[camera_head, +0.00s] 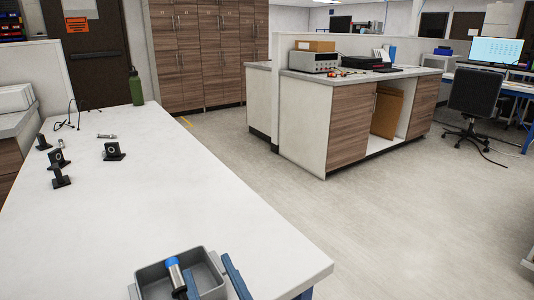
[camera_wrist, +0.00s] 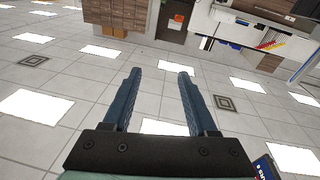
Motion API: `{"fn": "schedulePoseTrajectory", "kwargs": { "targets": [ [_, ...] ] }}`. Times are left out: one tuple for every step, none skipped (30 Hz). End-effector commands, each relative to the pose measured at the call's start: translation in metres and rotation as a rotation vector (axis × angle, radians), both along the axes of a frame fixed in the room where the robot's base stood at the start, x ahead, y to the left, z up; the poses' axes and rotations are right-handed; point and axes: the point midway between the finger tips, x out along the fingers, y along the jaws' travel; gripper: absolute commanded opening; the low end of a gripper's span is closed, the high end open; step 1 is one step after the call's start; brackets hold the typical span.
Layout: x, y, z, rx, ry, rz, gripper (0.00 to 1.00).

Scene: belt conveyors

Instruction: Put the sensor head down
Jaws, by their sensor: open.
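The sensor head, a metallic cylinder with a blue cap (camera_head: 175,274), shows in the grey bin (camera_head: 211,252) at the near edge of the white table in the head view. It looks tilted, and its lower end is hidden. My gripper (camera_head: 207,264) has its two blue fingers over the bin's right part, just right of the cylinder and spread apart. In the wrist view my gripper (camera_wrist: 157,72) is open with nothing between its fingers. Whether the left finger touches the cylinder, I cannot tell.
Several black brackets (camera_head: 113,151) and a thin cable stand at the table's far left. A green bottle (camera_head: 136,88) stands at its far end. The table's middle (camera_head: 150,200) is clear. A workbench (camera_head: 345,110) stands across the open floor. The wrist view mostly faces ceiling tiles and lights.

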Motion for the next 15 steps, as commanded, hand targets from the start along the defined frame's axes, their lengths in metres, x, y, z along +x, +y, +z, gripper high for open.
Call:
{"fn": "schedulePoseTrajectory", "kwargs": {
  "targets": [
    [0.01, -0.005, 0.05, 0.003, -0.082, -0.047, 0.58],
    [0.013, -0.009, 0.076, 0.007, -0.121, -0.08, 0.58],
    [0.014, -0.015, 0.111, 0.019, -0.174, -0.123, 0.58],
    [0.014, -0.021, 0.136, 0.03, -0.216, -0.156, 0.58],
    [0.011, -0.027, 0.162, 0.045, -0.26, -0.19, 0.58],
    [0.005, -0.035, 0.195, 0.067, -0.318, -0.233, 0.58],
    [-0.001, -0.04, 0.218, 0.086, -0.361, -0.262, 0.58],
    [-0.008, -0.046, 0.239, 0.106, -0.404, -0.289, 0.58],
    [-0.019, -0.054, 0.265, 0.133, -0.457, -0.324, 0.58],
    [-0.027, -0.059, 0.282, 0.152, -0.493, -0.345, 0.58],
    [-0.036, -0.063, 0.297, 0.172, -0.528, -0.363, 0.58],
    [-0.046, -0.068, 0.313, 0.195, -0.568, -0.385, 0.58],
    [-0.053, -0.072, 0.323, 0.21, -0.594, -0.398, 0.58],
    [-0.06, -0.074, 0.332, 0.224, -0.615, -0.408, 0.58],
    [-0.066, -0.077, 0.34, 0.239, -0.637, -0.419, 0.58]
  ]
}}
